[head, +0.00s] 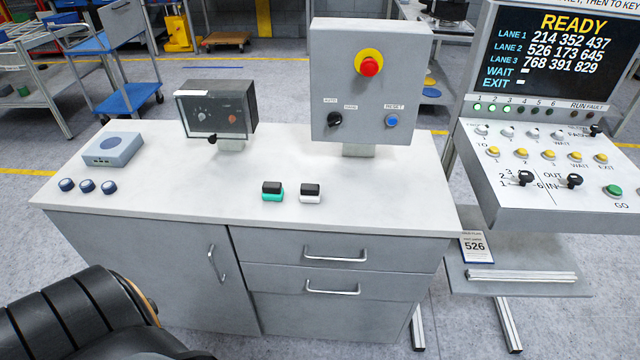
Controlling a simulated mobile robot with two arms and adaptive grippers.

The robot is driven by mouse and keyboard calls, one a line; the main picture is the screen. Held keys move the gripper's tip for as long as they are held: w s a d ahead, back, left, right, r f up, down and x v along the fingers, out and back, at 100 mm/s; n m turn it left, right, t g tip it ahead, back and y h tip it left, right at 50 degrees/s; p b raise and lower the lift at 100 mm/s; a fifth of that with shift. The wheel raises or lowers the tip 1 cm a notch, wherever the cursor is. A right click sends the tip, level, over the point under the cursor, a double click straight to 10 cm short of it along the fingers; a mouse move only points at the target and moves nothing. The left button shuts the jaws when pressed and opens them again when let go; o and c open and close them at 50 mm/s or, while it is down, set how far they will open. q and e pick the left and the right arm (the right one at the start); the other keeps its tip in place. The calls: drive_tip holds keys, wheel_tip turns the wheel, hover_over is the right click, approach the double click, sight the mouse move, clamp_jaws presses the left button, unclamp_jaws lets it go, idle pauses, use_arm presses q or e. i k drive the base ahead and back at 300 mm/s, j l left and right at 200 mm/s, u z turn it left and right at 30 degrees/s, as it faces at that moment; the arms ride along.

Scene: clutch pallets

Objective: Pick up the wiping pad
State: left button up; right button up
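Two small blocks stand side by side near the front edge of the white-topped cabinet (370,190). One block (272,192) has a black top and a green lower part. The other block (310,193) has a black top and a white lower part. Either could be the wiping pad; I cannot tell which from this view. Both rest on the worktop with a small gap between them, and nothing touches them. Part of my arm shows at the lower left, but neither gripper is in view.
A grey control box (340,95) with a red button and a dark-fronted meter box (217,108) stand behind the blocks. A blue-grey box (113,149) and three dark blue knobs (87,186) are at the left. A console (545,175) stands right. The front middle worktop is otherwise clear.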

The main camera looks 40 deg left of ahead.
sight(309, 193)
drive_tip(key=z, duration=10.8)
